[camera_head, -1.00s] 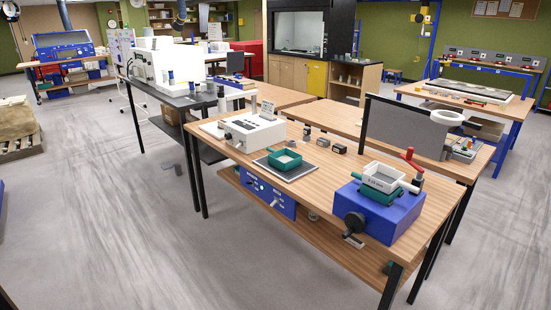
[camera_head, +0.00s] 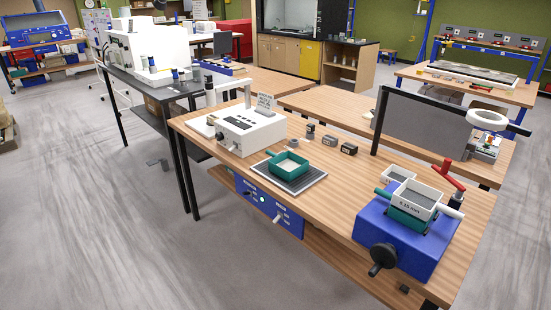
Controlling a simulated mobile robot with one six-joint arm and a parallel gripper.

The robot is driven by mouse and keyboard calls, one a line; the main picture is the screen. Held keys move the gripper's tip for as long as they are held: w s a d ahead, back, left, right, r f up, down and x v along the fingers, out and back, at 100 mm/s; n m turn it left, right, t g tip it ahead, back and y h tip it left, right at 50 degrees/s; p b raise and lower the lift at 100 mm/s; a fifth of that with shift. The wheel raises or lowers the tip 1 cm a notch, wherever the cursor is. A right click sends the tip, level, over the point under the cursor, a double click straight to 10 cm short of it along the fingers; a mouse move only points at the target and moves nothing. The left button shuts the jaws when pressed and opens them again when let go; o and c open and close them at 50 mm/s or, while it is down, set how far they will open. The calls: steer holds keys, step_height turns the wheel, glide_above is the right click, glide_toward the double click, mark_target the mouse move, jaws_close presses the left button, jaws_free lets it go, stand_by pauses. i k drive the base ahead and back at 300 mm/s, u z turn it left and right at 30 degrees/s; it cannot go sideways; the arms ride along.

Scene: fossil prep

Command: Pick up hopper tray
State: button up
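No thing in view is plainly marked as the hopper tray, so I cannot tell which one it is. A small green square tray (camera_head: 288,157) with pale inside sits on a dark grey pad on the wooden bench. A white square tray (camera_head: 413,208) with "mm" lettering on its front sits above a green part (camera_head: 406,221) on the blue machine (camera_head: 385,235) at the right. A smaller white tray (camera_head: 388,179) shows partly behind it. My gripper is not in view.
The wooden bench (camera_head: 340,198) has clear room between the grey pad (camera_head: 311,181) and the blue machine. A white instrument (camera_head: 250,133) stands at its left. Small dark blocks (camera_head: 329,141) lie behind. A red-handled lever (camera_head: 448,175) rises by the blue machine. Open floor (camera_head: 120,230) lies left.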

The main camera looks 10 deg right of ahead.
mark_target(288, 165)
steer(key=z, duration=0.05)
steer(key=i, duration=0.75)
steer(key=z, duration=1)
steer(key=k, duration=0.15)
steer(key=u, duration=3.05)
steer(key=i, duration=0.55)
steer(key=u, duration=0.15)
